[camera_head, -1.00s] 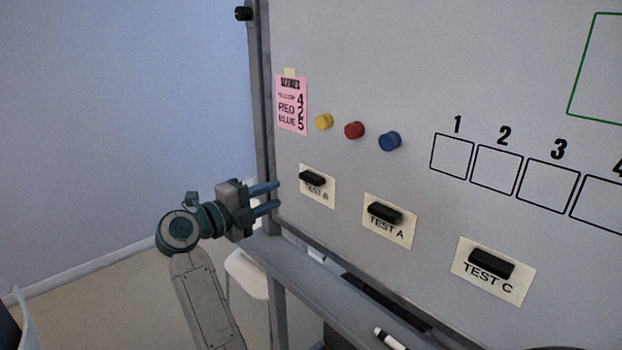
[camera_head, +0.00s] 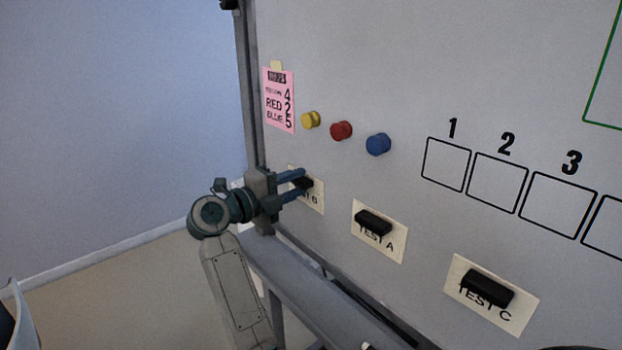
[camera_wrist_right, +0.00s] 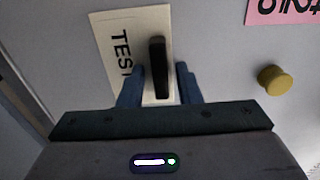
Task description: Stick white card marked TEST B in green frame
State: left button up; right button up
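The white TEST B card (camera_head: 319,204) is flat on the whiteboard at the lower left, with a black handle (camera_wrist_right: 158,70) on it. The card also shows in the right wrist view (camera_wrist_right: 112,58). My right gripper (camera_head: 302,181) is at the card and partly covers it in the head view. In the right wrist view my right gripper (camera_wrist_right: 160,84) is open, with one blue finger on each side of the black handle and gaps between. The green frame (camera_head: 600,70) is cut off at the upper right edge of the head view. My left gripper is not in view.
The TEST A card (camera_head: 395,245) and TEST C card (camera_head: 465,270) are to the right, each with a black handle. Yellow (camera_head: 310,119), red (camera_head: 341,131) and blue (camera_head: 378,144) knobs and a pink note (camera_head: 280,115) are above. Numbered boxes (camera_head: 446,164) are at the right.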

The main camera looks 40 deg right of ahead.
jog(key=shift+w+a, duration=0.2)
jog(key=shift+a, duration=0.2)
jog(key=shift+w+a, duration=0.1)
jog(key=shift+a, duration=0.1)
jog(key=shift+c, duration=1.6)
jog(key=shift+d, duration=0.15)
grip_shut()
jog(key=shift+r, duration=0.15)
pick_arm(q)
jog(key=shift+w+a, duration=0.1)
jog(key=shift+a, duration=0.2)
pick_arm(e)
jog(key=shift+a, duration=0.2)
